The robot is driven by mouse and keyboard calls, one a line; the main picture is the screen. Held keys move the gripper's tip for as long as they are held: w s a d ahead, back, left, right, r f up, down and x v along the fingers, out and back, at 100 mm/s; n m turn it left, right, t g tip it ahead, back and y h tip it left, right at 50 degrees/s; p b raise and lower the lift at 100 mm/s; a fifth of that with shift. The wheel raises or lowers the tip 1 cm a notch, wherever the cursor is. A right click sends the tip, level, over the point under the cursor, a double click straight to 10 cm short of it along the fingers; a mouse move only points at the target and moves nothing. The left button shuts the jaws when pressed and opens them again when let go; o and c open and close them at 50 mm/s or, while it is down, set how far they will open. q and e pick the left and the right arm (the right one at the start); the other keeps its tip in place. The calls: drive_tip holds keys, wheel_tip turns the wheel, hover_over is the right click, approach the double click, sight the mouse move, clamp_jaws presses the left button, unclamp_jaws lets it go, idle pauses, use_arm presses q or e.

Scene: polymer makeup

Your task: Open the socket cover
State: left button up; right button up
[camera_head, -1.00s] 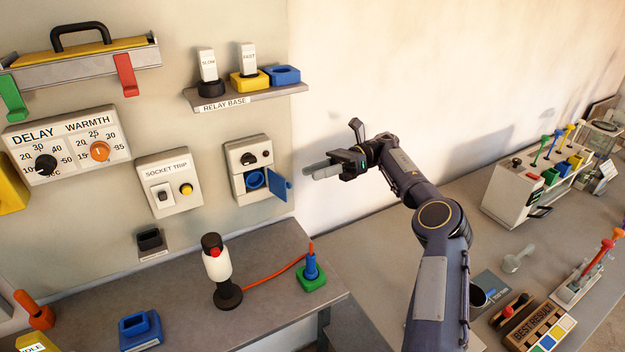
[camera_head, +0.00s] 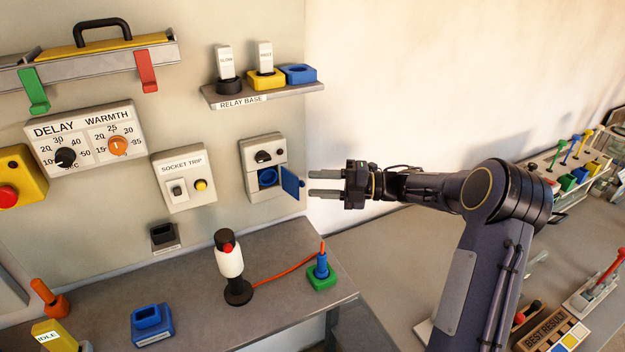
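The socket box (camera_head: 264,167) is a pale panel on the wall with a black knob at its top and a round blue socket (camera_head: 268,177) below. Its blue cover (camera_head: 292,184) is hinged at the right side and stands swung out from the box, so the socket is exposed. My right gripper (camera_head: 311,183) is just right of the cover, with its two grey fingers apart and pointing left. The fingertips are close to the cover's outer edge; I cannot tell whether they touch it. My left gripper is not in view.
A SOCKET TRIP panel (camera_head: 184,181) is left of the box. The relay shelf (camera_head: 228,100) is above it. Wall to the right is clear.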

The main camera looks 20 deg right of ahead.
drive_tip(key=shift+x, duration=1)
drive_tip(key=shift+c, duration=0.5)
clamp_jaws()
drive_tip(key=shift+w+d+f+n+g+y+b, duration=0.15)
drive_tip(key=shift+w+d+n+g+y+b, duration=0.15)
drive_tip(key=shift+n+g, duration=0.35)
drive_tip(key=shift+w+d+n+g+y+b, duration=0.25)
drive_tip(key=shift+n+g, duration=0.25)
drive_tip(key=shift+g, duration=0.3)
drive_tip(key=shift+w+d+n+g+y+b, duration=0.2)
drive_tip(key=shift+n+g, duration=0.25)
drive_tip(key=shift+g, duration=0.3)
drive_tip(key=shift+a, duration=0.1)
drive_tip(key=shift+o, duration=0.5)
unclamp_jaws()
